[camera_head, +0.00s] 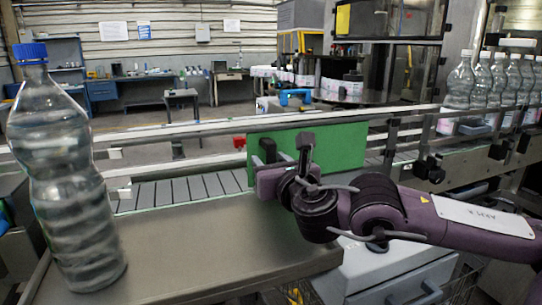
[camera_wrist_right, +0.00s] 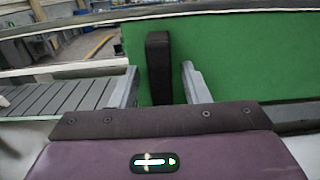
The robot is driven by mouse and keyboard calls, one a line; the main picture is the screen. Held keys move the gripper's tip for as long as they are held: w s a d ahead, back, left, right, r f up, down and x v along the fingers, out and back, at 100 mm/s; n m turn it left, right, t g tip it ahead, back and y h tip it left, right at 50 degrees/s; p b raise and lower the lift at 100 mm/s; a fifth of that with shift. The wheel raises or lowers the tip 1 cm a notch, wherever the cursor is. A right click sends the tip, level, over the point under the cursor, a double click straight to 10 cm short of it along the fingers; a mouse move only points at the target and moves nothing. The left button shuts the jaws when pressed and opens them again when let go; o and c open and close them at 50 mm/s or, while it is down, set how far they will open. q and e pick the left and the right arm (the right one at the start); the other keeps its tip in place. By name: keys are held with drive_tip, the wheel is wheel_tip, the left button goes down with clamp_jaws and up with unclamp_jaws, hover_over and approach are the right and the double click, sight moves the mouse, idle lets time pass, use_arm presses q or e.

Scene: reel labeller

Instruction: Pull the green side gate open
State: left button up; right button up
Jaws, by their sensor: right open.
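The green side gate (camera_head: 342,148) is a flat green panel at the conveyor's near side, behind my right gripper in the head view. It also fills much of the right wrist view (camera_wrist_right: 255,60). A black upright handle (camera_wrist_right: 158,62) stands against the green panel in the wrist view; its top also shows in the head view (camera_head: 268,149). My right gripper (camera_head: 267,166) is open in front of the gate. In the wrist view its two grey fingers (camera_wrist_right: 160,85) lie either side of the handle, apart from it. My left gripper is not in view.
A clear bottle with a blue cap (camera_head: 65,170) stands at the left on a steel table (camera_head: 190,255). A slatted conveyor (camera_head: 185,190) runs behind it along metal rails. Several bottles (camera_head: 485,80) stand on the line at the right. A grey drawer cabinet (camera_head: 390,275) is below my right arm.

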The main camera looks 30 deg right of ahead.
drive_tip(key=shift+w+d, duration=0.1)
drive_tip(key=shift+w, duration=0.05)
clamp_jaws()
idle(0.4)
